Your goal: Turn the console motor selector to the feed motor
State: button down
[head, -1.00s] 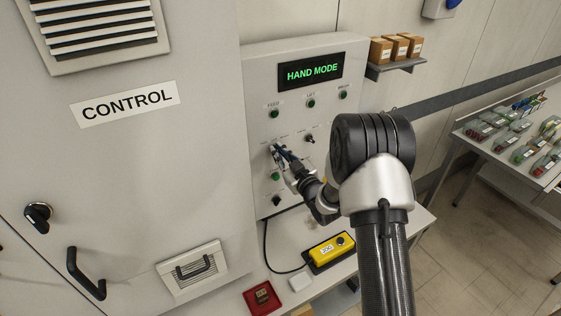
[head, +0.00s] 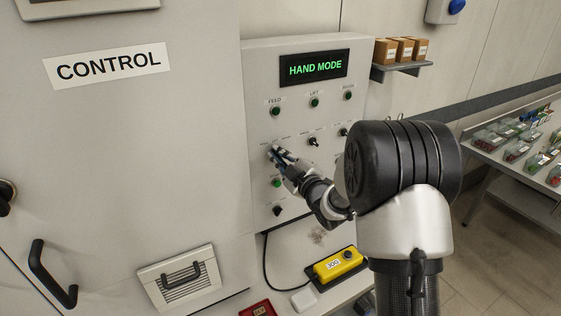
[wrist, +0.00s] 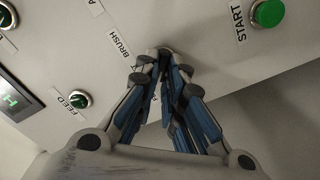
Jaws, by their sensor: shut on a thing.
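The grey console (head: 258,115) shows a green HAND MODE display (head: 314,68). Below it is a row of green round lamps, the left one, the FEED lamp (head: 275,111), and the middle one labelled LIFT. My gripper (head: 275,153) is at the left knob of the row beneath; the wrist view also shows my gripper (wrist: 163,56), its blue-padded fingers closed together on that selector knob, which they mostly hide. A BRUSH label (wrist: 119,47) lies beside the fingertips. Which way the knob points cannot be told.
Two other black knobs, a middle one (head: 313,142) and a right one (head: 344,132), sit nearby. A green START button (wrist: 268,12) is close to the fingers. A yellow jog box (head: 338,265) lies on the shelf below. A grey CONTROL cabinet (head: 110,130) stands left.

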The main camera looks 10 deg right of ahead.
dwell(0.3)
jog(key=c, duration=1.7)
grip_release()
jog(key=v, duration=1.2)
jog(key=shift+r, duration=0.15)
